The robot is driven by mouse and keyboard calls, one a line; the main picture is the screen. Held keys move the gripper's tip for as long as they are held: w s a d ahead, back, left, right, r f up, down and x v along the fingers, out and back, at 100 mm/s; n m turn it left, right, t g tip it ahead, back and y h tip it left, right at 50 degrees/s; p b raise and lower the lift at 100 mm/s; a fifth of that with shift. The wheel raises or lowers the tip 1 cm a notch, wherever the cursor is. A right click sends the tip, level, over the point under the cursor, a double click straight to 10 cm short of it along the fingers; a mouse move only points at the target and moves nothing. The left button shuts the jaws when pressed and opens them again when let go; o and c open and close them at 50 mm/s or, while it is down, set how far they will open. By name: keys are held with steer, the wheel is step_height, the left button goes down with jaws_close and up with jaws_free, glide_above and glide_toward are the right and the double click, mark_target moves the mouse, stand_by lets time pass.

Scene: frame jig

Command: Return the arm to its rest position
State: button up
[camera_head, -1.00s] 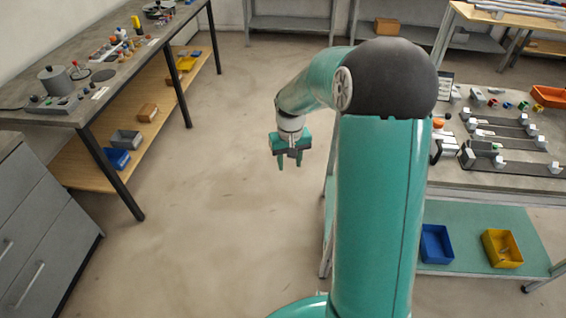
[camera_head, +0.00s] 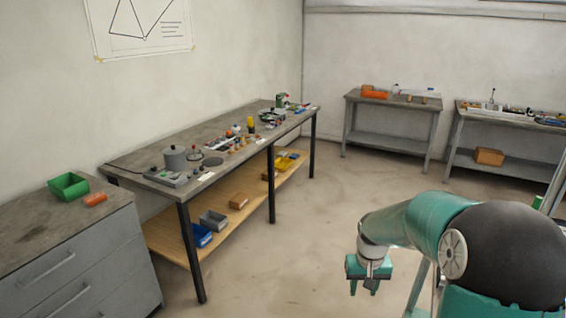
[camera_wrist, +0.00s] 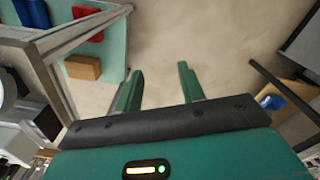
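My gripper (camera_head: 366,287) hangs at the end of my teal arm at the lower right of the head view, fingers pointing down. In the wrist view my gripper (camera_wrist: 163,88) shows two green fingers spread apart, with only bare floor (camera_wrist: 165,40) between them. It is open and empty and touches nothing. My black elbow cover and teal upper arm fill the lower right corner of the head view.
A long workbench (camera_head: 222,137) with black legs stands to the left, and a grey drawer cabinet (camera_head: 90,262) is at the lower left. Two grey tables (camera_head: 395,103) stand by the back wall. A teal shelf (camera_wrist: 112,45) is close by in the wrist view. The floor between is clear.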

steer(key=s+a+r+t, duration=0.1)
steer(key=s+a+r, duration=0.2)
steer(key=s+r, duration=0.3)
steer(key=s+a+r+t, duration=0.1)
steer(key=s+a+r, duration=0.2)
steer(key=s+r, duration=0.35)
steer(key=s+a+r+t, duration=0.1)
steer(key=s+a+r, duration=0.1)
steer(key=s, duration=0.3)
steer(key=s+a+r+n+t, duration=0.1)
steer(key=s+r+t, duration=0.1)
steer(key=s+r, duration=0.2)
steer(key=shift+s+a+r, duration=0.2)
steer(key=shift+s+a, duration=0.15)
steer(key=shift+s, duration=0.55)
